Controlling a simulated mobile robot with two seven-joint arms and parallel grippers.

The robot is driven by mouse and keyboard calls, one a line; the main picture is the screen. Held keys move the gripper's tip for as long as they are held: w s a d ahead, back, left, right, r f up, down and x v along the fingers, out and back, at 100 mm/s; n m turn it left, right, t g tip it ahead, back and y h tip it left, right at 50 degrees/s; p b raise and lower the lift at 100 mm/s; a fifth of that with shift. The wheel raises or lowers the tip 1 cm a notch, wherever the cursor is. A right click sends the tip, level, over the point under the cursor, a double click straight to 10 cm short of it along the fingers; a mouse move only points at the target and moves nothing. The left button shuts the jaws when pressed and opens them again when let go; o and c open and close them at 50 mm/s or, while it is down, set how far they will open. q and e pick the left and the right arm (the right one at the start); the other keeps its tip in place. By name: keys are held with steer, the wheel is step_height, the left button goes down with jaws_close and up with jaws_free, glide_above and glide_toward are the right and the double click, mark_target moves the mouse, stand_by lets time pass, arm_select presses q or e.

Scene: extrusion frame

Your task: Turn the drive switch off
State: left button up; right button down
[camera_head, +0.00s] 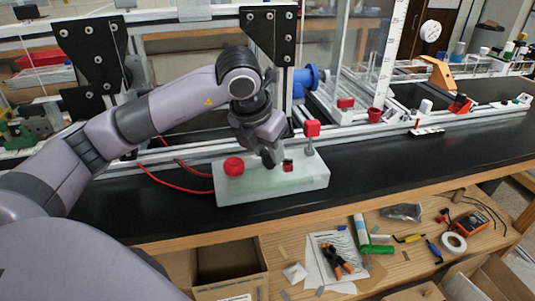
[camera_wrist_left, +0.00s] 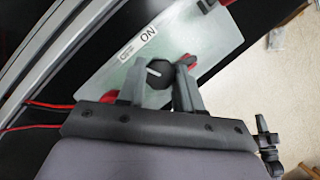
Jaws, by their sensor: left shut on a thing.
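The drive switch is a round black knob (camera_wrist_left: 155,75) with a short white mark, on the pale translucent control box (camera_wrist_left: 122,75). In the left wrist view my left gripper (camera_wrist_left: 158,80) has a finger on either side of the knob and is shut on it. In the head view my left gripper (camera_head: 270,160) points down onto the top of the box (camera_head: 270,192) and hides the knob. My right gripper is in neither view.
A red mushroom button (camera_head: 233,166) stands left of my gripper; a small red-and-black part (camera_head: 287,166) and a red-topped post (camera_head: 312,129) stand right. Red cables (camera_head: 170,182) run to the box.

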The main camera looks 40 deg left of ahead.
arm_select(q)
steer(key=shift+d+n+y+b, duration=0.15)
steer(key=shift+n+y+b, duration=0.5)
steer(key=shift+n, duration=1.25)
steer(key=o, duration=1)
steer(key=shift+o, duration=0.2)
steer(key=v, duration=0.7)
steer(key=shift+r+p, duration=0.15)
steer(key=shift+p, duration=0.15)
steer(key=shift+w+d, duration=0.1)
